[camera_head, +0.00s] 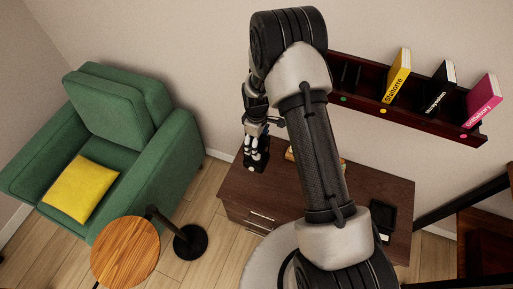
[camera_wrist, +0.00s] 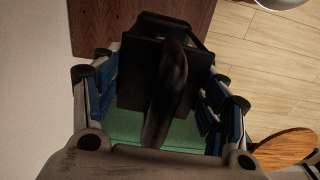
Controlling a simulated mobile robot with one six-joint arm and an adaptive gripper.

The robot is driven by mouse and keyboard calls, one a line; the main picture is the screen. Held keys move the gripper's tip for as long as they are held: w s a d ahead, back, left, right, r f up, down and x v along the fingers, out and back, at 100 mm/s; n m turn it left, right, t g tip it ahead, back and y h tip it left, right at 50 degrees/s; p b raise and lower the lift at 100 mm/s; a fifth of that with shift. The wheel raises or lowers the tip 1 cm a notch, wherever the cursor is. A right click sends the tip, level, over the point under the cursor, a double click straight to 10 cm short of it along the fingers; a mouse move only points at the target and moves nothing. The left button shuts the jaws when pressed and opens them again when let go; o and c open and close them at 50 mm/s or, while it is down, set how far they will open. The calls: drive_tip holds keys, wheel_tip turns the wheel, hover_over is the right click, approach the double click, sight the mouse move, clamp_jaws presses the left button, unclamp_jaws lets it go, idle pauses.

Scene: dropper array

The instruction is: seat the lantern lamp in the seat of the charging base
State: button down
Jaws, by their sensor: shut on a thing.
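My gripper (camera_head: 257,148) hangs over the far left corner of the brown cabinet in the head view. In the wrist view its blue-padded fingers (camera_wrist: 160,98) stand on both sides of a black, boxy thing, the lantern lamp (camera_wrist: 135,75), and are shut on it. A dark curved bar, perhaps its handle, crosses in front of it. In the head view the lamp is small and dark below the gripper, hard to separate from the fingers. A black square thing (camera_head: 383,217) lies on the cabinet's right part; I cannot tell whether it is the charging base.
The brown cabinet (camera_head: 240,190) is partly hidden by my arm. A yellowish thing (camera_head: 290,153) shows beside the arm. A wall shelf (camera_head: 432,117) holds several books above. A green armchair (camera_head: 115,115), round wooden table (camera_head: 125,252) and black-based stand (camera_head: 190,242) are left.

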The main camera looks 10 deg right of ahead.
drive_tip(key=shift+r, duration=1.6)
drive_tip(key=s+r+m, duration=0.4)
drive_tip(key=r+m, duration=0.1)
drive_tip(key=r, duration=0.2)
drive_tip(key=s+r+m, duration=0.4)
drive_tip(key=r+m, duration=0.1)
drive_tip(key=r, duration=0.3)
drive_tip(key=shift+s+r, duration=0.15)
drive_tip(key=shift+s, duration=0.1)
drive_tip(key=shift+d, duration=0.1)
